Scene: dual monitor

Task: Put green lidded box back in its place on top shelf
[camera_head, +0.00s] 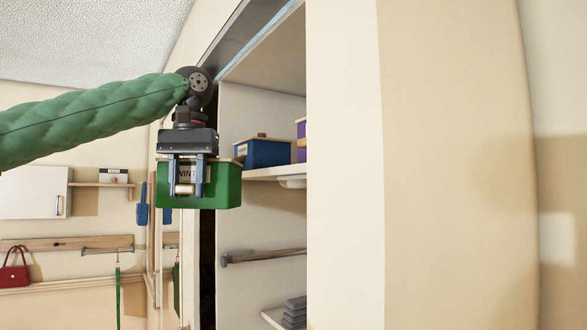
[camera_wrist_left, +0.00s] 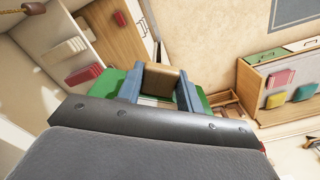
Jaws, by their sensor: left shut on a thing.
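The green lidded box (camera_head: 222,186) has a pale label on its front and hangs in the air at the closet opening. My left gripper (camera_head: 187,190) is shut on a light brown handle at the box's front, its two blue-grey fingers pointing down. In the left wrist view the gripper (camera_wrist_left: 161,88) grips the same handle, and green parts of the box (camera_wrist_left: 108,84) show at both sides. The upper shelf (camera_head: 272,173) is right of the box, with a blue lidded box (camera_head: 266,153) on it. My right gripper is not in view.
A purple box (camera_head: 301,140) stands beside the blue one, partly cut off by the cream wall (camera_head: 345,180). A rod (camera_head: 262,256) and a lower shelf with grey stacked things (camera_head: 294,313) are below. A red handbag (camera_head: 14,272) hangs at left.

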